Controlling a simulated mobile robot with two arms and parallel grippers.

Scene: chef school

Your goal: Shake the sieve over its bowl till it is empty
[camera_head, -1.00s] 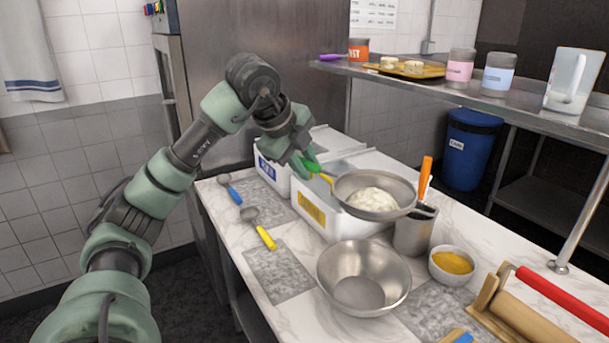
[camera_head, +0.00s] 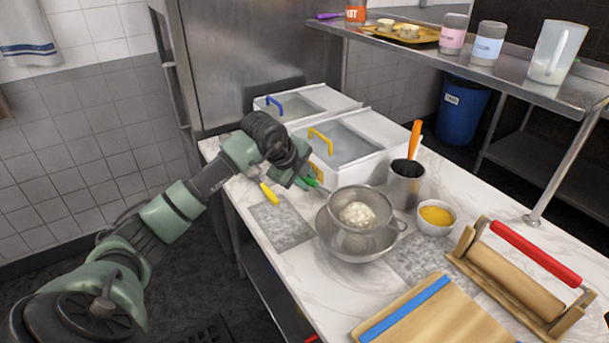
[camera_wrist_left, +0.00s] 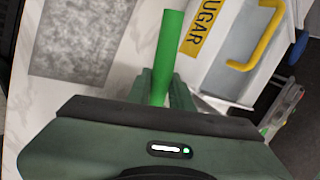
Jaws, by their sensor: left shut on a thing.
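The sieve (camera_head: 378,203) is a metal mesh bowl with a green handle (camera_head: 311,182). A small heap of white flour (camera_head: 357,215) lies in it. My left gripper (camera_head: 301,178) is shut on the green handle, which also shows in the left wrist view (camera_wrist_left: 168,55). The sieve is held over the metal bowl (camera_head: 352,253), which stands on the counter and is partly hidden by the sieve. I cannot tell whether the sieve touches the bowl's rim. My right gripper is not in view.
Two lidded white bins (camera_head: 372,150) stand behind, one marked sugar. A utensil pot (camera_head: 404,186), a small bowl of yellow powder (camera_head: 436,217), a rolling pin frame (camera_head: 505,272) and a wooden board (camera_head: 440,318) are to the right. A grey slab (camera_head: 281,230) lies left of the bowl.

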